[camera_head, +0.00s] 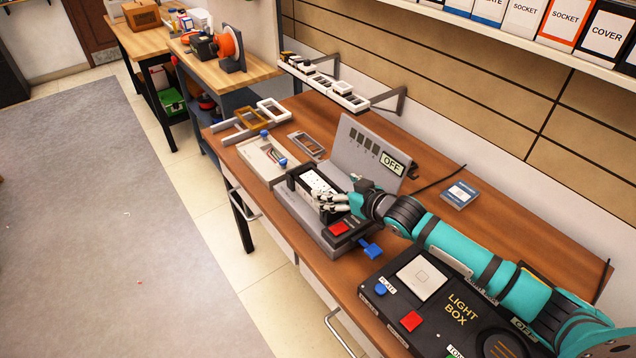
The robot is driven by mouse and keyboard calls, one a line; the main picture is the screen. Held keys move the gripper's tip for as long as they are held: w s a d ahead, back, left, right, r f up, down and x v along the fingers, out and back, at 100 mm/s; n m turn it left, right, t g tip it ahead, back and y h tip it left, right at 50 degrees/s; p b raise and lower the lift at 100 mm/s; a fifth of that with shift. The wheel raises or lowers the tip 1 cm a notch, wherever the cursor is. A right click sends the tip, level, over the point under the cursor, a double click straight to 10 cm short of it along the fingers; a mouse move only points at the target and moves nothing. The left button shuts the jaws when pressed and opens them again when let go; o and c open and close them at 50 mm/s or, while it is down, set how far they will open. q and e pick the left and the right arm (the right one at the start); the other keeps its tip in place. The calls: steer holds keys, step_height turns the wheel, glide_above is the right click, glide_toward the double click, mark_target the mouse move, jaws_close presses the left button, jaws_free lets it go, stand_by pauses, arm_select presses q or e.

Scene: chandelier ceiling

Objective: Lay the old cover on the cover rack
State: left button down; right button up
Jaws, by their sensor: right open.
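My right gripper (328,203) is open, low over the black-sided fixture of the grey test station (311,222), coming in from the right. Beside its fingers, a white plate with dark holes (316,182) sits in the fixture; the fingers hide part of it, and I cannot tell whether they touch it or whether it is the old cover. A grey rack (226,138) at the far left end of the bench, with frame-shaped covers, a brown one (252,117) and a white one (273,111), looks like the cover rack. My left gripper is not in view.
A beige tray (262,163) and a loose grey frame (306,145) lie between rack and station. The station's upright panel (365,150) reads OFF. A black light box (440,312) stands in front. A wall shelf (322,84) holds small parts. Bench behind my arm is mostly clear.

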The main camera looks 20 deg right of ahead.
mark_target(316, 182)
steer(key=shift+w+a+f, duration=0.25)
steer(key=shift+w, duration=0.3)
steer(key=p+x, duration=0.1)
steer(key=x, duration=0.3)
steer(key=shift+s+a+f, duration=0.1)
steer(key=shift+a+f, duration=0.05)
steer(key=shift+a, duration=0.05)
steer(key=shift+w+a+f, duration=0.15)
steer(key=shift+w+f, duration=0.1)
steer(key=shift+w, duration=0.1)
steer(key=shift+s, duration=0.1)
steer(key=shift+c, duration=1)
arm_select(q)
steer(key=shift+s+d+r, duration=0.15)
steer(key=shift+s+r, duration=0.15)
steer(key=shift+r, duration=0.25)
arm_select(e)
steer(key=c, duration=1.1)
steer(key=shift+r, duration=0.1)
